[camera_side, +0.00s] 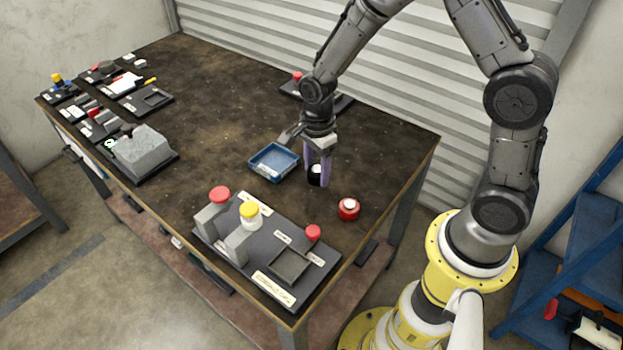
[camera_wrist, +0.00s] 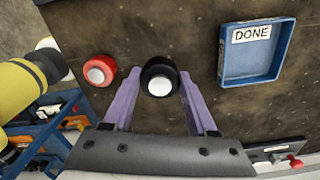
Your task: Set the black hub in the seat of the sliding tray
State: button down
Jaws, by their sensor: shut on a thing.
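My gripper (camera_side: 319,172) points down over the right part of the table, its purple fingers shut on the black hub (camera_side: 313,181). In the wrist view the hub (camera_wrist: 158,66), black with a white round top, sits between the fingertips (camera_wrist: 159,84). I cannot tell whether its underside touches the table. A dark board (camera_side: 228,246) at the front edge has a square recessed part (camera_side: 290,262) near a red knob (camera_side: 313,232). This looks like the sliding tray, but I cannot be sure. No hub shows in that recess.
A red hub with a white top (camera_side: 348,209) stands right of my gripper. A blue bin (camera_side: 274,162), labelled DONE in the wrist view (camera_wrist: 252,34), lies to the left. The board also bears grey blocks (camera_side: 236,245) and a yellow-topped white piece (camera_side: 250,214). The table middle is clear.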

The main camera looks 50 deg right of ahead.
aim_at(312, 191)
jog(key=shift+w+f, duration=0.4)
jog(key=shift+f, duration=0.1)
jog(key=shift+w+f, duration=0.2)
jog(key=shift+f, duration=0.65)
jog(key=shift+w+f, duration=0.15)
jog(key=shift+f, duration=0.7)
jog(key=shift+f, duration=0.2)
jog(key=shift+c, duration=1)
grip_release()
